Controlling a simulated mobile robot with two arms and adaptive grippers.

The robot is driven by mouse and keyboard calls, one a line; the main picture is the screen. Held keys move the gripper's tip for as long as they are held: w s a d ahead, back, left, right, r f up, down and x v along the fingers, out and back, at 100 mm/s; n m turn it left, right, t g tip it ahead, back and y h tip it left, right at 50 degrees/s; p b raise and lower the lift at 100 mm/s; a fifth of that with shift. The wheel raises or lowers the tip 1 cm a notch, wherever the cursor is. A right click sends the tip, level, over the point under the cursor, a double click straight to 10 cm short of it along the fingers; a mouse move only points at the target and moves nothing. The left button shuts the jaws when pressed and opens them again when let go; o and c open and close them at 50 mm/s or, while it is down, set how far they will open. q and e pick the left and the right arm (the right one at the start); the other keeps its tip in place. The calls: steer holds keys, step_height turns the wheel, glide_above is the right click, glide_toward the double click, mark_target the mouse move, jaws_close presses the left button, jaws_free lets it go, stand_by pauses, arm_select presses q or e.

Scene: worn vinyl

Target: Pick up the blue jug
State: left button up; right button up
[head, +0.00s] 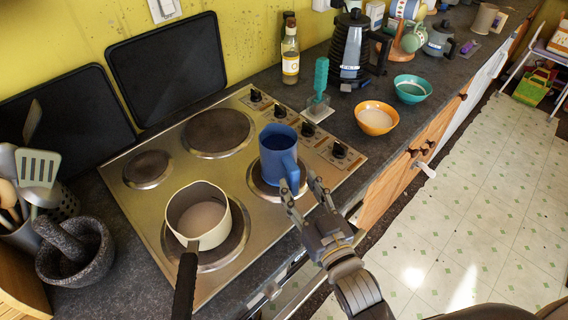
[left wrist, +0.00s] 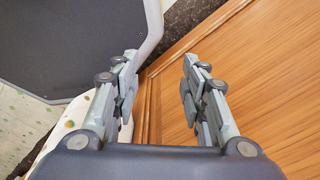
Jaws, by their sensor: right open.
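The blue jug (head: 277,158) stands upright on the front right burner of the steel cooktop (head: 190,120) in the head view. Its handle side faces my right gripper (head: 299,184). The right gripper is open, with its fingertips close to the jug's near side, one on each side of the handle. I cannot tell whether they touch it. My left gripper (left wrist: 160,60) shows only in the left wrist view, open and empty, by a wooden cabinet front (left wrist: 240,70). The jug is not in that view.
A beige saucepan (head: 205,215) sits on the burner left of the jug. A green-handled brush (head: 319,90), an orange bowl (head: 377,118) and a teal bowl (head: 411,89) stand behind and right. A stone mortar (head: 76,250) is at left.

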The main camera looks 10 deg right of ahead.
mark_target(283, 163)
steer(key=p+x, duration=0.1)
steer(key=x, duration=0.3)
steer(key=shift+w+a+r, duration=0.15)
steer(key=shift+a+r, duration=0.05)
steer(key=shift+a, duration=0.05)
jaws_close()
steer(key=shift+r, duration=0.15)
